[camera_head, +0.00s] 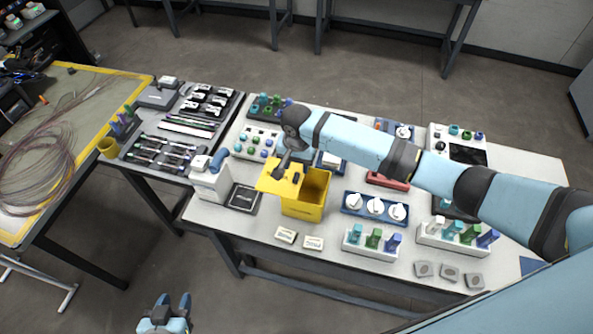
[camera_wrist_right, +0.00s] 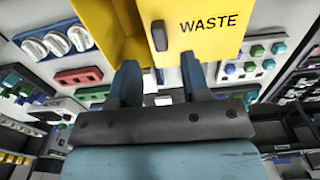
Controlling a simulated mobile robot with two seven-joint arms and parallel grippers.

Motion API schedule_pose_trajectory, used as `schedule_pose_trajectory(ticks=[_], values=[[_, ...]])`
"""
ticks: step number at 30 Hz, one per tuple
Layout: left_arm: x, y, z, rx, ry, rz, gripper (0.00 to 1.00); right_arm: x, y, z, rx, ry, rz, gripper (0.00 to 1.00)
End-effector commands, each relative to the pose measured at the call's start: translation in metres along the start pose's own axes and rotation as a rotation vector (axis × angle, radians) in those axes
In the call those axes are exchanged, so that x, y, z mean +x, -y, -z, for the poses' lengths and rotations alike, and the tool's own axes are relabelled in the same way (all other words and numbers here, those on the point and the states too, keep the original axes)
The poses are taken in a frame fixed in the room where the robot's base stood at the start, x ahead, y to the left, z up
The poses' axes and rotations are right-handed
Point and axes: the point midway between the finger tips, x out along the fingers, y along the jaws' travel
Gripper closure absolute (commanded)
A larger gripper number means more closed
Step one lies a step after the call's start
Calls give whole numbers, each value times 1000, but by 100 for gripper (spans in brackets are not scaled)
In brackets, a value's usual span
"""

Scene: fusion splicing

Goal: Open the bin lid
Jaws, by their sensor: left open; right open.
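The yellow waste bin (camera_head: 302,208) stands on the white table with its opening uncovered. Its yellow lid (camera_head: 268,184) is swung out to the left of the opening and carries a small dark handle (camera_head: 296,178). In the right wrist view the lid (camera_wrist_right: 222,48) shows the word WASTE, and the handle (camera_wrist_right: 159,36) lies just beyond the fingertips. My right gripper (camera_head: 283,168) is open at the lid; its fingers (camera_wrist_right: 162,72) are apart with nothing between them, and contact with the lid is unclear. My left gripper (camera_head: 173,304) is open and empty, away from the table.
A white dispenser-like device (camera_head: 211,180) stands left of the bin. My right arm crosses above the table's right half.

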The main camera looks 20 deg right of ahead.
Motion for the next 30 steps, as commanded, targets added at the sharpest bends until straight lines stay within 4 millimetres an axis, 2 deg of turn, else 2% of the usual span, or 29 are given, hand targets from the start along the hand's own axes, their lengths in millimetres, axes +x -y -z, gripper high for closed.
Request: schedule_pose_trajectory(ticks=[3, 9, 19, 20, 25, 30], values=[[-2, 1, 3, 1, -1, 2, 57, 20, 0, 0, 1, 0, -1, 57], [-4, 1, 1, 1, 3, 2, 57, 40, 1, 0, 0, 0, 1, 57], [-8, 0, -6, 1, 17, 1, 57, 45, 0, 0, -1, 0, 1, 57], [-7, 0, -6, 1, 16, 1, 57, 45, 0, 0, -1, 0, 1, 60], [-7, 1, -6, 1, 15, 2, 57, 45, 0, 0, 0, 0, 1, 99], [-6, 1, -4, 2, 12, 2, 57, 45, 1, 0, 0, 0, 1, 100]])
